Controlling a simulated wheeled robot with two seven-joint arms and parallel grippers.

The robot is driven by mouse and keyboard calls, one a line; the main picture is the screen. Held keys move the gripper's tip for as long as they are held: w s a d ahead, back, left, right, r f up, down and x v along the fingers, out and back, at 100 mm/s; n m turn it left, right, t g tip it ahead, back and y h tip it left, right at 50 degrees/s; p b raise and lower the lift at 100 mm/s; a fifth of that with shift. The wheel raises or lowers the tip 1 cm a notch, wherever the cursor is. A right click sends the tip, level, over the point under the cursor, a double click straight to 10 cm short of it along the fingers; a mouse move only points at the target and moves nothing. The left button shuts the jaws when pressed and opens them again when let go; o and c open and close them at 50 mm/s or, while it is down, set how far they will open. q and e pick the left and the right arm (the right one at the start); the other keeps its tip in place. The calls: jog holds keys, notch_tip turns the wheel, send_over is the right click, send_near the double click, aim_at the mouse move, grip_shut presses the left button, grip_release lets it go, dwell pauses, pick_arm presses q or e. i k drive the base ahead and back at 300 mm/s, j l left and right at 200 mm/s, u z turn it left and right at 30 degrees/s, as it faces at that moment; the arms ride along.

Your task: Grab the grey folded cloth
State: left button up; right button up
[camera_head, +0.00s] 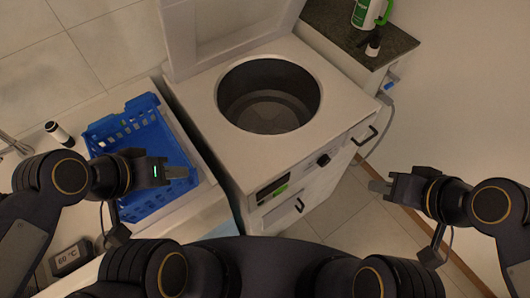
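I cannot make out a grey folded cloth for sure in the head view. The open round drum (268,92) of a white top-loading machine has a dark grey inside, and I cannot tell whether cloth lies at its bottom. My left gripper (184,172) is over the right part of a blue plastic basket (122,120), left of the machine. My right gripper (374,186) is in the air to the right of the machine's front. Both grippers' fingers are seen too narrowly to tell their opening, and no held object shows.
The machine's lid (215,30) stands raised at the back. A black-and-white container (58,132) stands left of the basket. Floor (345,215) shows at the right.

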aim_at(71, 259)
jog(key=u, duration=2.7)
jog(key=i+j+z, duration=0.25)
jog(key=j, duration=0.65)
jog(key=i+j+z, duration=0.1)
jog(key=j+z, duration=0.2)
jog(key=j, duration=0.6)
jog(key=j+z, duration=0.25)
jog(key=j, duration=0.7)
jog(key=i, duration=0.05)
